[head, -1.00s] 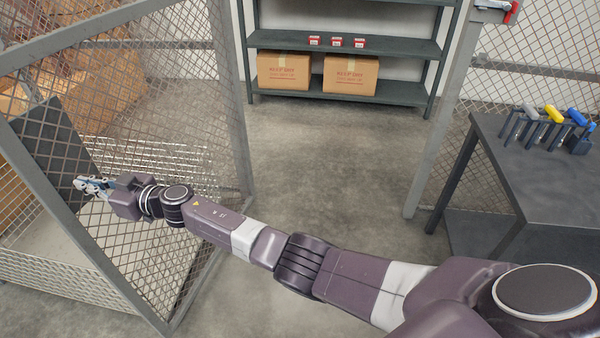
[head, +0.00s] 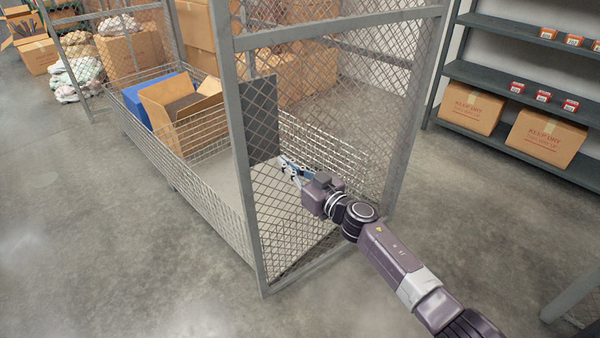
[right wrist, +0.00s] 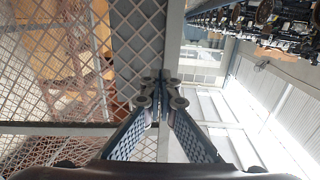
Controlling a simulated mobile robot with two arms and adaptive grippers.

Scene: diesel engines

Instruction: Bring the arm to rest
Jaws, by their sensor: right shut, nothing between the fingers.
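My right arm comes in from the lower right of the head view. Its gripper (head: 286,167) is at the mesh gate panel (head: 240,150), in front of a dark flat panel behind the mesh. I cannot tell whether it touches the mesh. In the right wrist view the two fingers (right wrist: 160,88) meet at their tips, with nothing between them. Mesh and a frame bar show close beyond the fingertips there. My left gripper is not in view.
A wire basket (head: 200,187) holding a blue box (head: 151,103) and an open carton (head: 180,108) stands behind the gate. Shelving (head: 500,83) with cartons is at the right. Sacks (head: 75,72) lie at the far left. The floor (head: 110,260) at the left front is clear.

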